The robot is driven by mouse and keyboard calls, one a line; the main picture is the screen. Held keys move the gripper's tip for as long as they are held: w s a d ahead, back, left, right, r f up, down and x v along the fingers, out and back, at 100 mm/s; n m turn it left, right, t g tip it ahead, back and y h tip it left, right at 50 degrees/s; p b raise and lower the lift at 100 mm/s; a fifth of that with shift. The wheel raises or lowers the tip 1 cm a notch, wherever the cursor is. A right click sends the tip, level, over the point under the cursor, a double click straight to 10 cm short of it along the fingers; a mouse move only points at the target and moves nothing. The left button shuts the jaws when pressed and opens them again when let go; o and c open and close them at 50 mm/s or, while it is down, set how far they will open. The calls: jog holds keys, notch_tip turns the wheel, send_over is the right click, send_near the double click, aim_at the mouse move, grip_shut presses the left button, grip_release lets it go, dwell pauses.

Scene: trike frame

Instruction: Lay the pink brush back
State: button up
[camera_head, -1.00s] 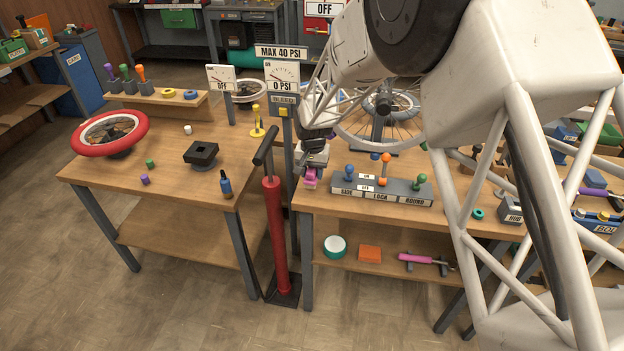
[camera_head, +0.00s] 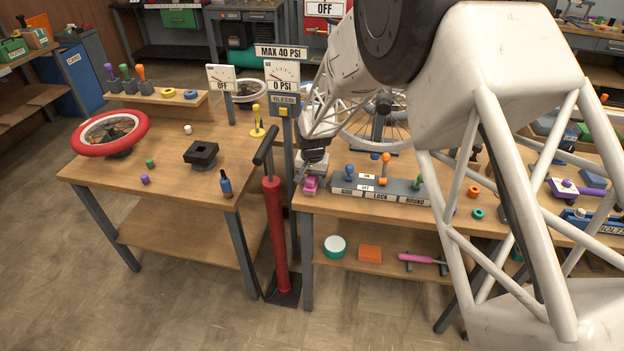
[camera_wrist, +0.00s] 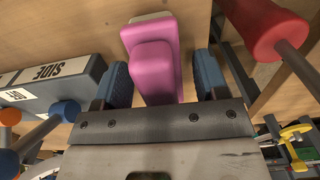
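The pink brush (camera_head: 311,185) is at the left end of the right bench, beside the grey lever block. In the wrist view the brush (camera_wrist: 153,62) shows as a pink block with a narrower raised pink part and a pale far edge. My gripper (camera_head: 312,166) is directly above it in the head view, pointing down. In the wrist view the two blue-padded fingers of my gripper (camera_wrist: 163,82) stand apart on either side of the raised part. A gap shows on the right, while the left pad is very near it. The brush's underside is hidden.
The grey block (camera_head: 380,190) with blue, orange and green levers stands close to the right of my gripper. A red floor pump (camera_head: 276,235) stands at the bench's left edge; its red part (camera_wrist: 265,28) is near in the wrist view. A spoked wheel (camera_head: 375,125) is behind.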

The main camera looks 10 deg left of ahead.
dwell(0.3)
notch_tip(320, 180, up, 12)
jog(key=shift+r, duration=0.1)
dwell(0.7)
dwell(0.6)
jog(key=shift+d+r, duration=0.1)
jog(key=shift+d, duration=0.05)
jog(key=s+d+r+t, duration=0.1)
jog(key=s+d+r, duration=0.7)
jog(key=d, duration=0.2)
jog(key=s+d+r, duration=0.8)
jog(key=d+r, duration=0.1)
jog(key=d, duration=0.2)
jog(key=s+d+t, duration=0.1)
jog(key=s+d, duration=0.5)
jog(key=s, duration=0.7)
jog(key=s+d+r, duration=0.1)
jog(key=s+d, duration=0.6)
jog(key=s, duration=0.5)
jog(key=shift+s+t, duration=0.4)
